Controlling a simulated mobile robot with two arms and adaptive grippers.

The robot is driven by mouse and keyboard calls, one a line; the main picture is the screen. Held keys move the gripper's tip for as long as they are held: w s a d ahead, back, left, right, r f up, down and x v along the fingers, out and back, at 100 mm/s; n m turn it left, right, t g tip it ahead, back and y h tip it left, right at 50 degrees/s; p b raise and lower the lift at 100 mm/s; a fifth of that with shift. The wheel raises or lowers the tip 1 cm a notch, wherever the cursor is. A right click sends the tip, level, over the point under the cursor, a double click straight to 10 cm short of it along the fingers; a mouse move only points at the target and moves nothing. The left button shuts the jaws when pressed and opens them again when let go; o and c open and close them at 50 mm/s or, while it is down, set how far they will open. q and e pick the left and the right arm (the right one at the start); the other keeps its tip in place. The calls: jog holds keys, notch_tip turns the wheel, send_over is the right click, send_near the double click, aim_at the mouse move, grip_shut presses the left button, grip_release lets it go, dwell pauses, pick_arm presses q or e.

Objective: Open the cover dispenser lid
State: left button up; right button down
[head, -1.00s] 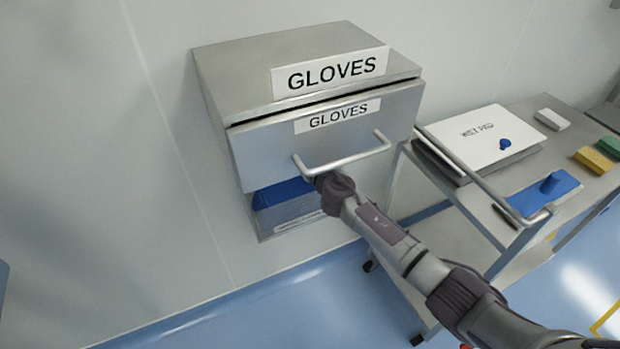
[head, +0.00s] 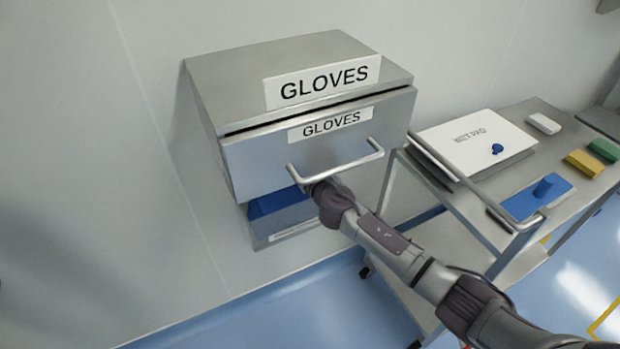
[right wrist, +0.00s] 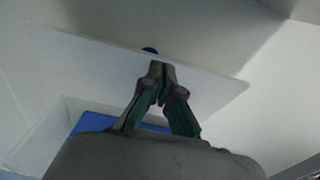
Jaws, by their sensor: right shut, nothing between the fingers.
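The metal dispenser (head: 285,58) labelled GLOVES is mounted on the wall. Its front lid (head: 250,165) has a second GLOVES label and a bar handle (head: 340,163). The lid's lower edge stands out from the body, and blue contents (head: 275,202) show below it. My right gripper (head: 312,187) is at the lid's lower edge, just under the left part of the handle; the head view hides its fingertips. In the right wrist view my right gripper (right wrist: 161,72) is shut and empty in front of a pale panel, with a blue patch below. My left gripper is out of view.
A metal cart (head: 470,205) stands close on the right, its rail near my right arm. It holds a white wet pad box (head: 470,140), a blue tray (head: 535,200) and several small coloured blocks.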

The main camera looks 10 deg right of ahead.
jog(key=v, duration=1)
jog(key=s+d+f+m+g+h, duration=0.1)
jog(key=d+f+m, duration=0.1)
jog(key=f+m, duration=0.35)
jog(key=s+d+f+m+g+h, duration=0.1)
jog(key=d+f+m+g, duration=0.15)
jog(key=f, duration=0.65)
jog(key=s+d+f+m+g+h, duration=0.1)
jog(key=s+d+f+m+h, duration=0.2)
jog(key=f, duration=0.4)
jog(key=s+d+f+m+g, duration=0.2)
jog(key=s+f+m, duration=0.3)
jog(key=f, duration=0.3)
jog(key=s+d+f+m+g, duration=0.2)
jog(key=s+f+m, duration=0.2)
jog(key=f, duration=0.3)
jog(key=s+f+m+g, duration=0.2)
jog(key=s+f+m, duration=0.3)
jog(key=s, duration=0.8)
jog(key=s+d+f+m+g, duration=0.1)
jog(key=s+f+m+g, duration=0.2)
jog(key=s, duration=1)
jog(key=s+d+f+m+g, duration=0.1)
jog(key=s+f+m+g, duration=0.1)
jog(key=s+f+m, duration=0.7)
jog(key=s+f, duration=0.1)
jog(key=s, duration=0.3)
jog(key=shift+s+d, duration=0.25)
jog(key=shift+s, duration=0.15)
jog(key=shift+w, duration=0.1)
